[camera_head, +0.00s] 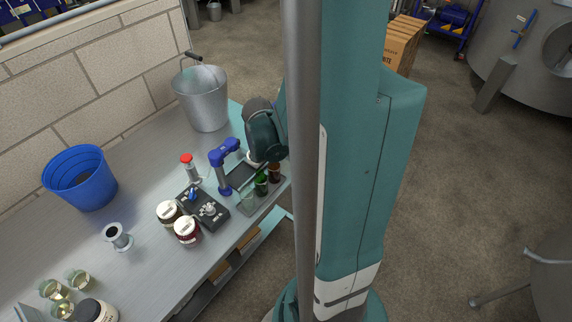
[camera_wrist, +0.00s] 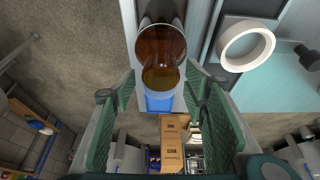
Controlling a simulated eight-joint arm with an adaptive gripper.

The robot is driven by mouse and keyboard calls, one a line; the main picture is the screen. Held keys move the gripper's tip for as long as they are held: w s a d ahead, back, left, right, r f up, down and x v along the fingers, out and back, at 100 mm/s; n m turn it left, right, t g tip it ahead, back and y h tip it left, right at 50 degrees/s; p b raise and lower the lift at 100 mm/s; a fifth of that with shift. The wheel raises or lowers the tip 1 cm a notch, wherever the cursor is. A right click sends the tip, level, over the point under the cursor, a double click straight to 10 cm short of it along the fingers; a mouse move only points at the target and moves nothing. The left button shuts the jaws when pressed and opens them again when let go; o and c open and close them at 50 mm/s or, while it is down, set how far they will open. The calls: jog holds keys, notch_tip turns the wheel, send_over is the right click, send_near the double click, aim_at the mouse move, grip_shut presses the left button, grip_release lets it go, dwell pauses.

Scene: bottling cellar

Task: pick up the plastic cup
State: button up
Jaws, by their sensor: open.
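A brown see-through vessel (camera_wrist: 160,48) with a round rim, cup-like, shows in the wrist view between the green-padded fingers of my gripper (camera_wrist: 160,80). The fingers are apart and do not clearly touch it. A brown vessel (camera_head: 274,173), likely the same one, stands at the table's right end in the head view, beside a green one (camera_head: 261,185). My teal wrist is just above them there and the fingers are hidden. Several small clear cups (camera_head: 79,280) with pale contents stand at the lower left. I cannot tell by sight which vessel is the plastic cup.
A white ring-shaped piece (camera_wrist: 245,45) lies close beside the brown vessel. On the grey table (camera_head: 145,165) are a blue tool (camera_head: 224,165), a black box with knobs (camera_head: 204,207), two jars (camera_head: 187,232), a metal bucket (camera_head: 202,100) and a blue bucket (camera_head: 80,178).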

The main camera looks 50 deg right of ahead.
jog(key=shift+x, duration=1)
jog(key=c, duration=1)
